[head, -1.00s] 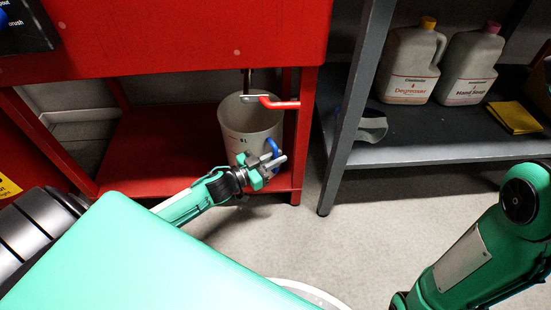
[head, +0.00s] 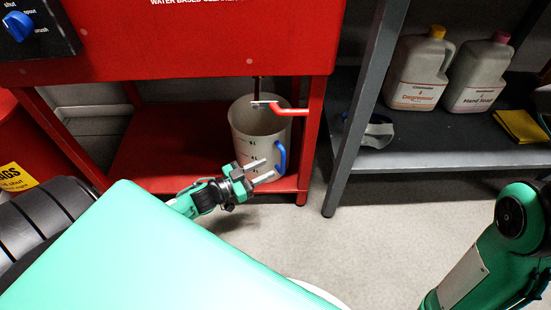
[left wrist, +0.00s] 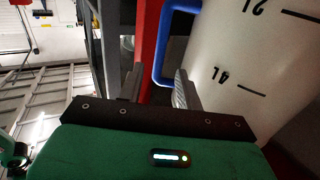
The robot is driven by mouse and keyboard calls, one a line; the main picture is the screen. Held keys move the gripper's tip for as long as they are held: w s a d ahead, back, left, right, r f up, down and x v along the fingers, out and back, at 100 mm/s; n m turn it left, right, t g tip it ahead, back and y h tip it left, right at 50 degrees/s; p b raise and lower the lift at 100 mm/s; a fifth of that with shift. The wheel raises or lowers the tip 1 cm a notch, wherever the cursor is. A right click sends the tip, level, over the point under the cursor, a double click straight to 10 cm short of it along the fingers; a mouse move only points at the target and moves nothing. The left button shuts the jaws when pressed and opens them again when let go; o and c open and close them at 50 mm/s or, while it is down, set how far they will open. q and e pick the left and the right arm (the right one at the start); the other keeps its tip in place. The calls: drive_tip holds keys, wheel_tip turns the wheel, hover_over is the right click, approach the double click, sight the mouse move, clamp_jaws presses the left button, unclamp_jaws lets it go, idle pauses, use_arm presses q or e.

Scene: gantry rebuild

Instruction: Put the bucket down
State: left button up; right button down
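The bucket (head: 241,130) is a pale grey-white measuring bucket with dark marks and a blue handle (head: 280,158). It stands upright on the red lower shelf, under the red cabinet and its tap. My left gripper (head: 264,169) is open beside the bucket's lower right, its fingers apart and pointing right, just below the handle. In the left wrist view the bucket wall (left wrist: 245,70) fills the right side, and the blue handle (left wrist: 160,50) shows beyond and between the open fingers. Nothing is gripped. My right gripper is out of view; only my right arm shows.
The red-handled tap (head: 285,109) hangs over the bucket. A grey shelf rack (head: 362,110) stands to the right, bearing a degreaser jug (head: 418,75), a hand soap jug (head: 478,77) and yellow cloths (head: 519,125). The floor (head: 370,220) in front is clear.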

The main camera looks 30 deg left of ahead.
use_arm(q)
drive_tip(key=shift+p+v, duration=0.65)
drive_tip(key=shift+v, duration=1.65)
